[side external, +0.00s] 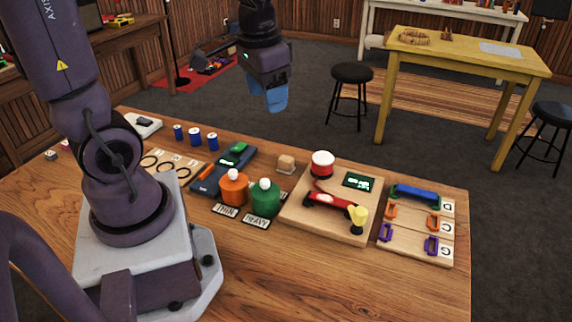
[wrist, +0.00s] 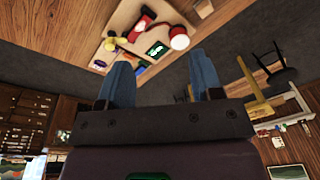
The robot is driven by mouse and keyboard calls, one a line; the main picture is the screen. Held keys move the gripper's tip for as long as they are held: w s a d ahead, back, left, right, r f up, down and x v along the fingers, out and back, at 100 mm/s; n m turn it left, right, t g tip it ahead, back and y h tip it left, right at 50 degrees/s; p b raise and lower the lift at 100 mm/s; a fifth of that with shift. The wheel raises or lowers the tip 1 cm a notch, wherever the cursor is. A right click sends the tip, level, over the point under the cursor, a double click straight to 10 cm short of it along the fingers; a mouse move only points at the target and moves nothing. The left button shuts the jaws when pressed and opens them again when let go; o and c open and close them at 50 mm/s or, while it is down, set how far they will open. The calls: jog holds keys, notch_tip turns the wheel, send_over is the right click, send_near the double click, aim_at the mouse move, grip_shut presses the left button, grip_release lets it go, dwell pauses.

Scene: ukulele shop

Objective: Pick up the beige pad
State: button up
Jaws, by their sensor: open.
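A small beige block (side external: 286,164), which looks like the beige pad, lies on the wooden table in the side external view. It is behind the green bottle and left of the drum board.
Near the block are an orange bottle (side external: 233,187), a green bottle (side external: 266,198), a dark blue tray (side external: 208,180) and a red-and-white drum (side external: 322,164) on a wooden board (side external: 297,211). Several blue cylinders (side external: 195,135) stand left. The table's front (side external: 330,285) is clear.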

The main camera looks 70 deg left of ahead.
jog(key=w+a+f+m+g, duration=0.2)
jog(key=w+a+f, duration=0.2)
jog(key=a+f, duration=0.35)
jog(key=m+h, duration=0.1)
jog(key=m, duration=0.8)
send_over(286, 158)
notch_tip(286, 158, down, 7)
jog(key=shift+t, duration=0.3)
jog(key=f, duration=0.7)
jog(key=shift+w+d+f, duration=0.1)
jog(key=shift+w+f, duration=0.2)
jog(key=shift+w, duration=0.05)
jog(key=shift+s+f, duration=0.2)
jog(key=shift+f, duration=1.1)
jog(key=shift+s+f, duration=0.15)
jog(key=shift+f, duration=1.15)
jog(key=c, duration=1)
jog(key=shift+r, duration=0.1)
